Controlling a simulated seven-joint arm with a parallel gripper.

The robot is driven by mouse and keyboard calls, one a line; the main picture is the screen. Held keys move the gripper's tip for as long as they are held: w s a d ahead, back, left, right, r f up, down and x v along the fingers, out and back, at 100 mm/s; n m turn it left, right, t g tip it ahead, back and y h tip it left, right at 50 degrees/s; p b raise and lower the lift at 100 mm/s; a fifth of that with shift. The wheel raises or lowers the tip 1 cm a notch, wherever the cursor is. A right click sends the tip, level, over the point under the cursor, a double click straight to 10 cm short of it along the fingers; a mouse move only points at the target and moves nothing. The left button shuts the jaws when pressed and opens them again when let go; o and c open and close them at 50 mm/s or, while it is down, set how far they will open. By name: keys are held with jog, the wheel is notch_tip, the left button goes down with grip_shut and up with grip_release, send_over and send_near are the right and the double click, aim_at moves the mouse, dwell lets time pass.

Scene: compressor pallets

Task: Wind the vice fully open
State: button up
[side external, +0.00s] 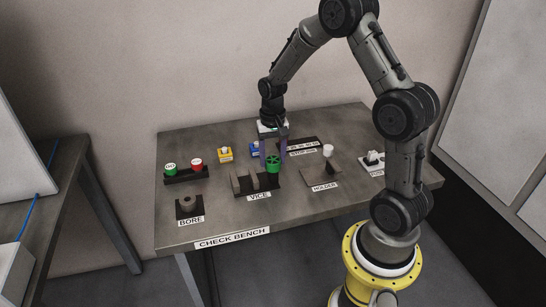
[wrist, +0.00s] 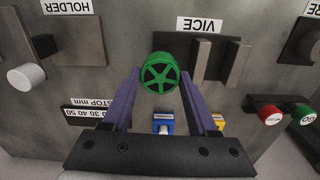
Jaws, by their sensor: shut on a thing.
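The vice (side external: 246,182) stands near the front middle of the check bench, behind its VICE label. It has dark upright jaws with a gap between them, also seen in the wrist view (wrist: 232,64). Its green spoked handwheel (wrist: 159,74) is at the end beside the jaws; it also shows in the side external view (side external: 273,165). My gripper (side external: 272,156) points down over the handwheel. In the wrist view its two purple fingers (wrist: 158,88) are on either side of the wheel's rim, shut on it. The screw behind the wheel is hidden.
The green and red buttons (side external: 184,173) and the bore block (side external: 188,206) are left of the vice. A yellow block (side external: 225,154) and a blue block (side external: 254,149) stand behind it. The holder with its white knob (side external: 327,150) is to the right.

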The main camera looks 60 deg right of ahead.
aim_at(272, 160)
jog(key=n, duration=0.6)
jog(key=shift+w+a+r+n, duration=0.1)
jog(key=shift+n, duration=0.2)
jog(key=n, duration=0.6)
jog(key=shift+a, duration=0.1)
jog(key=n, duration=0.6)
jog(key=shift+n, duration=0.3)
jog(key=n, duration=0.7)
jog(key=shift+a, duration=0.1)
jog(key=o, duration=1.4)
jog(key=shift+c, duration=0.2)
notch_tip(272, 160, up, 14)
